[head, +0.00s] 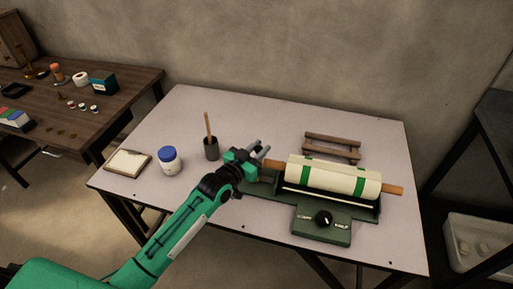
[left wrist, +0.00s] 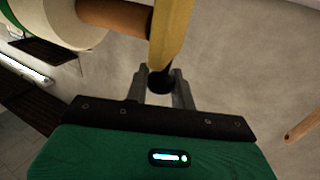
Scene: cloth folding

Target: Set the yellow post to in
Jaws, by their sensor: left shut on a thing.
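The yellow post (left wrist: 172,35) shows in the left wrist view, running up from a dark end between my fingertips. It stands next to the brown end of the roller's wooden rod (left wrist: 118,16). My left gripper (left wrist: 161,88) is shut on the post's dark end. In the head view my left gripper (head: 264,152) is at the left end of the green roller machine (head: 320,232), beside the rod end, and hides the post there. The machine carries a cream roll (head: 332,174) with green bands and has a black knob (head: 323,218) in front. My right gripper is not in view.
On the pale table (head: 190,105) stand a dark cup (head: 211,150) with a wooden stick, a blue-lidded jar (head: 169,161) and a small framed pad (head: 128,163). A wooden rack (head: 332,147) lies behind the roll. The table's front left is clear apart from my arm.

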